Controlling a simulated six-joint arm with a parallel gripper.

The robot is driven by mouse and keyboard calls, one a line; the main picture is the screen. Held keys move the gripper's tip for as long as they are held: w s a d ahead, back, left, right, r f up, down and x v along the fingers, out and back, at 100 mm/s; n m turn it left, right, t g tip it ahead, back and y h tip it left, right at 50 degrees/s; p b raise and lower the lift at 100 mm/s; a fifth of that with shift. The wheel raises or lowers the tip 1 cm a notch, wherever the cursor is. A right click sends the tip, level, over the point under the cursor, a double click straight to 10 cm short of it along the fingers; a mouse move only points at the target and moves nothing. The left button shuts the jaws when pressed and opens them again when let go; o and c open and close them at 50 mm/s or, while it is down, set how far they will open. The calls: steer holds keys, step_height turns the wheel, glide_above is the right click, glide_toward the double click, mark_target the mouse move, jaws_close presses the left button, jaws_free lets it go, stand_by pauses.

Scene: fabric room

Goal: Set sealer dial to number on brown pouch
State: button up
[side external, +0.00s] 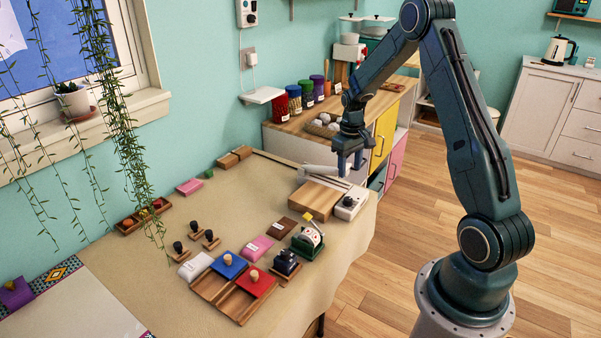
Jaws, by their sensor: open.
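The sealer (325,173) is a pale bar at the back right of the table, beside a wooden board (314,200). A small white box with a dark round knob, which looks like the dial (348,204), sits at the board's right end. The brown pouch (281,228) lies flat in front of the board with a small white label; its number is too small to read. My gripper (349,166) is open and empty, pointing down above the sealer's right end, behind the dial. The dial's setting cannot be read.
A pink pouch (257,249), a green device with a yellow tab (308,239) and a dark stamp-like item (286,263) stand near the brown pouch. Knobbed blue (228,266) and red blocks (256,284) lie in front.

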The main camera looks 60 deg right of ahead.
mark_target(348, 198)
steer(key=f, duration=1.1)
steer(key=shift+d+f, duration=0.25)
steer(key=shift+s, duration=0.1)
steer(key=c, duration=1)
